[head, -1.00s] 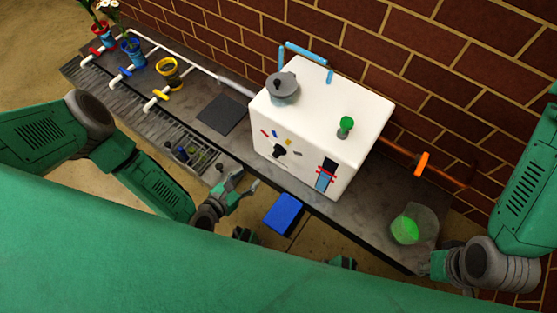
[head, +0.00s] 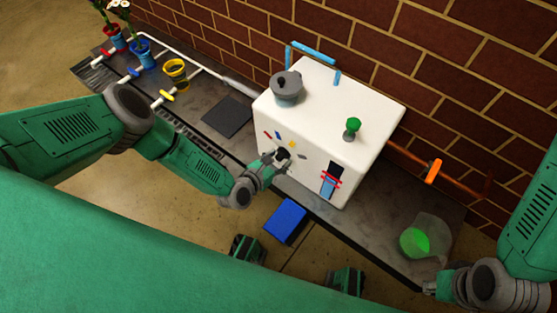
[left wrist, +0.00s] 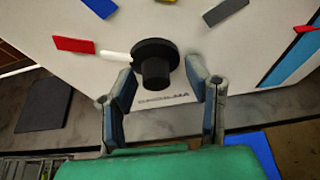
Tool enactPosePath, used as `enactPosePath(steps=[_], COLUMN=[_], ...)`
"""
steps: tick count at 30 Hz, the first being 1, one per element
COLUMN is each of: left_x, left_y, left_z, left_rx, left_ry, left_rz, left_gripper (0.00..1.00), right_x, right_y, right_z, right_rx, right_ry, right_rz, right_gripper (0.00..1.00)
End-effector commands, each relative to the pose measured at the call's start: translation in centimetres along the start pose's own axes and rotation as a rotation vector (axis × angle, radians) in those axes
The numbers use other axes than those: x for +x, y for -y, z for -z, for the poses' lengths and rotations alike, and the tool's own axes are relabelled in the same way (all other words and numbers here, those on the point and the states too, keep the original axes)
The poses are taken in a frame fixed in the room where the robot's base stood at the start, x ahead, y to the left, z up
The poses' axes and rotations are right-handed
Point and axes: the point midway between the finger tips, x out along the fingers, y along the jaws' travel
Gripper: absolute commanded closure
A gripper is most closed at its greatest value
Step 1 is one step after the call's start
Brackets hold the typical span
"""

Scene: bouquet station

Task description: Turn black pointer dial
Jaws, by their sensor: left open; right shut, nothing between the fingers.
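The black pointer dial (left wrist: 155,66) is on the front face of the white box (head: 335,105). In the left wrist view it is a round black knob with a white pointer aimed left, near the red mark (left wrist: 74,44). Red, blue, yellow and grey marks fan out around it. My left gripper (left wrist: 160,85) is open, with one finger on each side of the knob; I cannot tell whether either finger touches it. In the head view the left gripper (head: 277,164) partly hides the dial (head: 284,153). My right gripper (head: 432,286) is shut and empty at the lower right.
A grey pot (head: 287,90) and a green knob (head: 352,128) are on the box top. A blue block (head: 286,221) is below the counter edge. A clear container with a green ball (head: 414,242) stands right. Potted flowers and valves line the far left.

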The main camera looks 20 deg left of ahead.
Motion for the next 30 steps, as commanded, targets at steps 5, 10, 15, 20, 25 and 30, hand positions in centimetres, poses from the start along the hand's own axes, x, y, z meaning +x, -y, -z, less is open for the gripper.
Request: enactPosePath(steps=[5,10,15,20,25,30], left_x=[-0.01,-0.02,-0.02,-0.01,0.01,0.01], left_y=[-0.14,-0.14,-0.23,-0.22,-0.12,0.05], left_z=[0.05,0.05,0.06,0.07,0.03,0.06], left_rx=[-0.002,-0.001,0.001,0.014,0.07,0.178], left_ry=[0.0,0.0,-0.001,-0.001,0.0,0.0], left_rz=[0.0,-0.001,-0.004,-0.01,-0.032,-0.074], left_gripper=[0.56,0.98,1.0,1.0,1.0,1.0], right_x=[-0.02,-0.02,-0.02,-0.02,-0.02,-0.02], right_y=[0.01,0.03,0.02,0.02,0.01,0.02], right_z=[0.0,0.0,0.0,0.0,0.0,0.0], right_rx=[0.0,-0.001,-0.001,0.0,0.0,0.0], right_ry=[0.0,0.0,0.0,0.0,0.0,0.0], right_rz=[0.0,0.0,0.0,0.0,0.0,0.0], right_gripper=[1.0,1.0,1.0,1.0,1.0,1.0])
